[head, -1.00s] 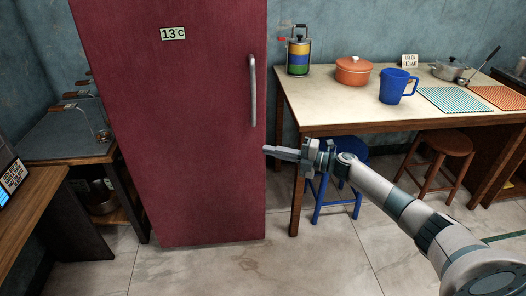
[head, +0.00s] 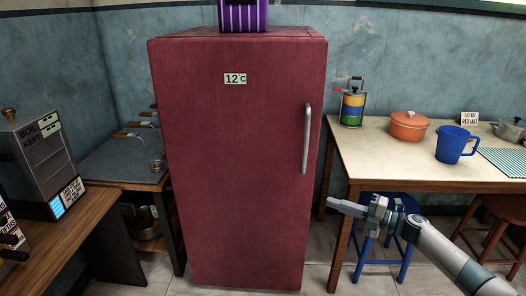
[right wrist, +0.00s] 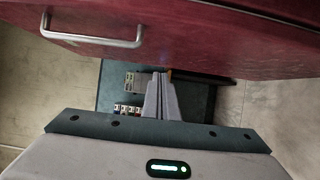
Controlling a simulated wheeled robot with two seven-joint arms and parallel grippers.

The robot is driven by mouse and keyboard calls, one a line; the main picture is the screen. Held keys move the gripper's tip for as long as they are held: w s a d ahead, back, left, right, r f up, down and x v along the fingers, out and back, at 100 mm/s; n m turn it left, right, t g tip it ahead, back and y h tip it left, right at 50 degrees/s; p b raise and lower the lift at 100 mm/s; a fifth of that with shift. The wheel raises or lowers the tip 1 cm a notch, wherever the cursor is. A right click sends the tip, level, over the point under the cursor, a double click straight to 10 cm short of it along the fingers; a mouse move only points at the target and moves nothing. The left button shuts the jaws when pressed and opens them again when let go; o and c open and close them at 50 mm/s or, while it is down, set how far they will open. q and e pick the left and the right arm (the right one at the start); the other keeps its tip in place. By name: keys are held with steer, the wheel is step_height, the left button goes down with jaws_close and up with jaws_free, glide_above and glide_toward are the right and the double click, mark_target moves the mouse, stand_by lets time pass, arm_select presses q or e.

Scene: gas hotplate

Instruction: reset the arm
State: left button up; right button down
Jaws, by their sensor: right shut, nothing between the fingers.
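My right gripper (head: 332,204) is shut and empty. In the head view it is in the air to the right of the red fridge (head: 235,150), below the level of the fridge's handle (head: 307,138), in front of the table's left end. In the right wrist view the two fingers (right wrist: 161,95) are together, with the red fridge door (right wrist: 215,40) beyond them and the metal handle (right wrist: 95,38) at the upper left. The fridge door looks closed and its label reads 12°C. My left gripper is not in view.
The table (head: 375,160) at right holds a striped tiffin carrier (head: 352,108), an orange pot (head: 408,126) and a blue mug (head: 455,145). A blue stool (head: 405,255) stands under it. A grey machine (head: 38,150) stands on a wooden counter at left. A purple striped box (head: 243,15) sits on the fridge.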

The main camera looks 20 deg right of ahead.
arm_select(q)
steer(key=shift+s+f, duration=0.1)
arm_select(e)
steer(key=shift+a+f, duration=0.1)
steer(key=s+a+f+m+t+h, duration=0.3)
steer(key=s+a+f+m+h, duration=0.65)
steer(key=a+f+m, duration=0.5)
steer(key=s+a+f+m+g, duration=0.3)
steer(key=s+a, duration=0.1)
steer(key=s, duration=0.6)
steer(key=s+a+f+m+g, duration=0.3)
steer(key=s+m+g, duration=0.1)
steer(key=s, duration=0.7)
steer(key=s+a+f+m+g, duration=0.3)
steer(key=s+a, duration=0.1)
steer(key=s, duration=0.6)
arm_select(q)
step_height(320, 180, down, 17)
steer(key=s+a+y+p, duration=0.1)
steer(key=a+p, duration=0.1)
steer(key=p, duration=1.2)
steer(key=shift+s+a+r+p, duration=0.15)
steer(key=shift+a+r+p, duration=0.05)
steer(key=shift+p, duration=0.1)
arm_select(e)
step_height(320, 180, down, 17)
steer(key=s+d+h, duration=0.2)
steer(key=shift+d+g, duration=0.3)
steer(key=shift+d, duration=0.05)
